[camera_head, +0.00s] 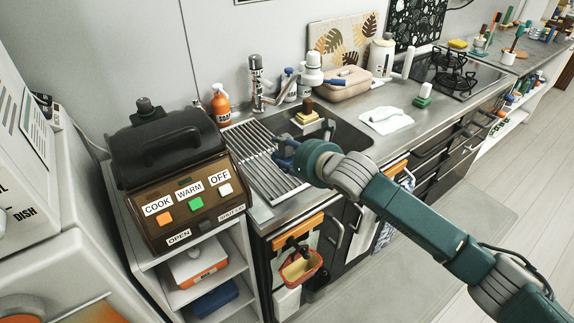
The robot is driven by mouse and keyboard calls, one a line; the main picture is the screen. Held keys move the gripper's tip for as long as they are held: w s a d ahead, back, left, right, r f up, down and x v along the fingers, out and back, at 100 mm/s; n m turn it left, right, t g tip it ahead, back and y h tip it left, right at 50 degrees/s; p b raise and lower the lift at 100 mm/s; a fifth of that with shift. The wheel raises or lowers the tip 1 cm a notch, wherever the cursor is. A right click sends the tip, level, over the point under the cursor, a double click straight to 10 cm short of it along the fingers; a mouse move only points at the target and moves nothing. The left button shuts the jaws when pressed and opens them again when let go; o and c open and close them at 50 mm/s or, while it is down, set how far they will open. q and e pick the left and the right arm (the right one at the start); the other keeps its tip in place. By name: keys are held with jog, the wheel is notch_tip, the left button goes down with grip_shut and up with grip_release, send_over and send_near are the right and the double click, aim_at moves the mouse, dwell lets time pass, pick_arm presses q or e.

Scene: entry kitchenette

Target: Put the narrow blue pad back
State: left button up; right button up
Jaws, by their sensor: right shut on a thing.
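My right gripper (284,153) reaches in from the right over the silver drying rack (262,178), left of the sink (345,135). It is shut on a small dark blue thing, which looks like the narrow blue pad (285,142); the fingers and wrist hide most of it. I cannot tell whether it touches the rack. My left gripper is not in view.
A brown cooker with COOK, WARM and OFF buttons (185,205) stands left of the rack. A brush (307,112) stands by the sink. A white cloth (386,120) lies right of it.

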jog(key=shift+f, duration=2.7)
jog(key=shift+f, duration=0.15)
jog(key=o, duration=1.6)
jog(key=shift+r, duration=0.2)
jog(key=v, duration=1.2)
